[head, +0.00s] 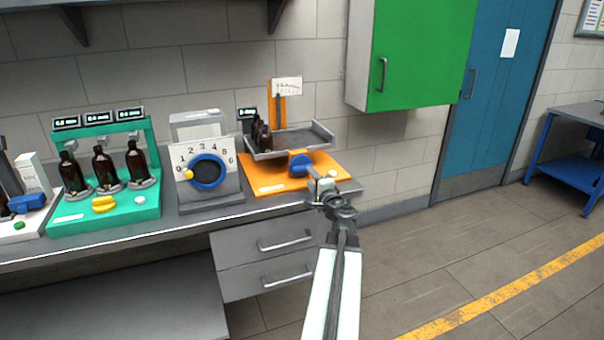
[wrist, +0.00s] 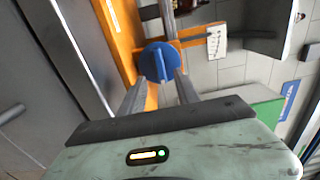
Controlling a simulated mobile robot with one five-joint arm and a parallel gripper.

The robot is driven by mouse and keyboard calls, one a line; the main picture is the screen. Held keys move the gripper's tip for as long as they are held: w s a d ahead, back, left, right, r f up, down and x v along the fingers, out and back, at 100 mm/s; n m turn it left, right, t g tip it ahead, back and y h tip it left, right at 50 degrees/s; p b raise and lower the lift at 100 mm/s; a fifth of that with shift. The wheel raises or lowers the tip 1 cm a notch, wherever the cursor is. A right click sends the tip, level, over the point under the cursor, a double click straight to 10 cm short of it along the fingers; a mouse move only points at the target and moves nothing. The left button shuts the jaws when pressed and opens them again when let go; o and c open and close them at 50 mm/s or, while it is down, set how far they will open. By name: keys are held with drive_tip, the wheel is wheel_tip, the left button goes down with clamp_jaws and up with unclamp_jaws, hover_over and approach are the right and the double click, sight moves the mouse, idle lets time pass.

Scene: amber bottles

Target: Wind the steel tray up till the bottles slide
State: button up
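The steel tray (head: 298,141) sits above an orange base (head: 270,182) at the right end of the bench. Several dark amber bottles (head: 262,136) stand crowded at the tray's left end. A blue knob (head: 300,164) is on the front of this rig; it also shows in the wrist view (wrist: 159,62). My gripper (head: 321,184) is just in front and to the right of the knob. In the wrist view its fingers (wrist: 159,90) are apart and empty, with the knob ahead between their tips. I cannot tell whether they touch it.
An orange post with a white card (head: 287,87) stands behind the tray. Left are a grey dial stand (head: 208,183) and a green bottle rack (head: 118,213). A green wall cabinet (head: 425,50) hangs to the right.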

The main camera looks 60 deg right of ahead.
sight(303, 169)
drive_tip(key=x, duration=0.6)
drive_tip(key=shift+w+d, duration=0.15)
drive_tip(key=shift+w, duration=0.1)
clamp_jaws()
drive_tip(key=m, duration=0.9)
drive_tip(key=shift+m, duration=0.3)
drive_tip(key=m, duration=0.4)
drive_tip(key=shift+m, duration=2.5)
